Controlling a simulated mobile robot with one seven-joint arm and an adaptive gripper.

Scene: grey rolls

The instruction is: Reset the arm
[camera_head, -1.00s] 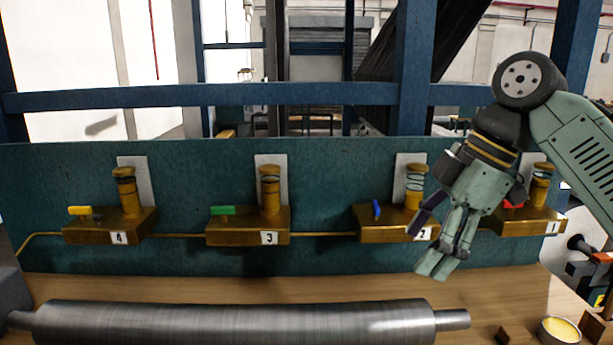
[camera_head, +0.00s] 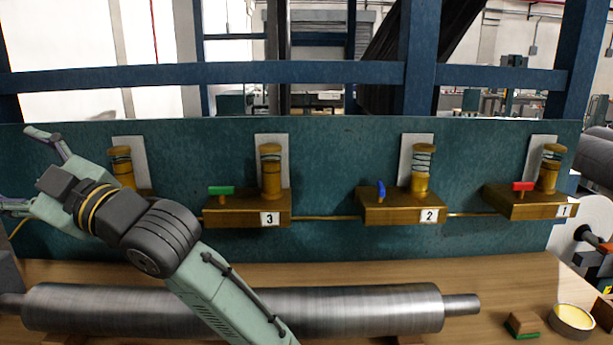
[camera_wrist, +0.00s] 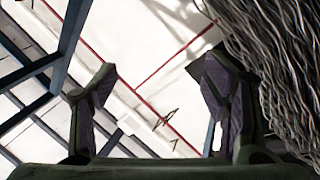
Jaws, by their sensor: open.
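My gripper (camera_head: 28,170) is at the far left of the head view, open and empty, its fingers spread and pointing left in front of the teal panel. In the wrist view the two fingers of my gripper (camera_wrist: 160,105) stand wide apart with nothing between them.
The teal panel (camera_head: 345,160) carries brass blocks: 3 (camera_head: 245,211) with a green lever, 2 (camera_head: 400,208) with blue, 1 (camera_head: 530,203) with red. A grey metal roll (camera_head: 360,308) lies on the wooden table (camera_head: 500,275). A small block (camera_head: 523,324) and a round yellow-filled tin (camera_head: 572,320) are right.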

